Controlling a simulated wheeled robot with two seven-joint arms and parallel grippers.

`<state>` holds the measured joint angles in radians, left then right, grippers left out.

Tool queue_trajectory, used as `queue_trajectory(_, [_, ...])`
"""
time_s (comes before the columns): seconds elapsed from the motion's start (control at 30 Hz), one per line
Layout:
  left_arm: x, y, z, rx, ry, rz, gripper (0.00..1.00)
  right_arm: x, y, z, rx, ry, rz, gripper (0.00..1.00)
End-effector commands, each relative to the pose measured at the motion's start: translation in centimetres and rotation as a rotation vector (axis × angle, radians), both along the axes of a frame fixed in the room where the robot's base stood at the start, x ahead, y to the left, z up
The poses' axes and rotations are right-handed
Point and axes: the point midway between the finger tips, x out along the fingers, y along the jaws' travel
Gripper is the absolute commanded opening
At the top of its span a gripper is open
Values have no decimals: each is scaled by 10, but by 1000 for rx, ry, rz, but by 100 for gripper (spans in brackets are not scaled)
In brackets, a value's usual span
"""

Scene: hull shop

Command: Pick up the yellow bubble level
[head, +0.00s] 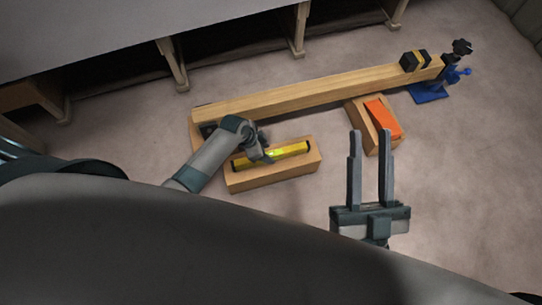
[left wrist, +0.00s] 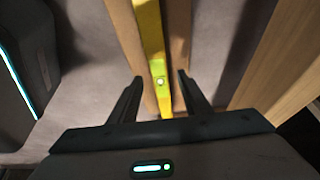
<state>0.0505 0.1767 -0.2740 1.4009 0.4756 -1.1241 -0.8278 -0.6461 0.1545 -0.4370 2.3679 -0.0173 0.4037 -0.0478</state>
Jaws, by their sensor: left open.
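The yellow bubble level (head: 285,152) lies on top of a wooden block (head: 270,178) on the floor. In the left wrist view, the level (left wrist: 149,35) runs lengthwise up the picture, with a bright vial near the fingertips. My left gripper (head: 262,156) is at the left part of the level, and its fingers partly hide it. In the left wrist view, the left gripper (left wrist: 160,82) is open, with one finger on each side of the level. My right gripper (head: 371,133) is open and empty, to the right of the block and over the floor.
A long wooden beam (head: 320,90) lies behind the block. A second wooden block (head: 358,118) with an orange item (head: 383,118) stands to the right. A blue clamp stand (head: 430,93) and a black and yellow item (head: 415,61) are at the beam's right end. Floor at right is clear.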

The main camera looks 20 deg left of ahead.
Motion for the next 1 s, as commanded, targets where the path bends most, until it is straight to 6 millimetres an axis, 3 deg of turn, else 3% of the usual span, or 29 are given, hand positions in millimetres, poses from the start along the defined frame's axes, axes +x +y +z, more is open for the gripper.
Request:
queue_trajectory(0.3, [9, -13, -33, 0, 1, 2, 44, 5, -20, 33, 52, -208, -39, 31])
queue_trajectory(0.87, [9, -14, -34, 0, 0, 1, 44, 5, -22, 38, 58, -228, -42, 31])
queue_trajectory(1.0, [9, -14, -34, 0, 0, 1, 10, 5, -22, 38, 59, -228, -43, 31])
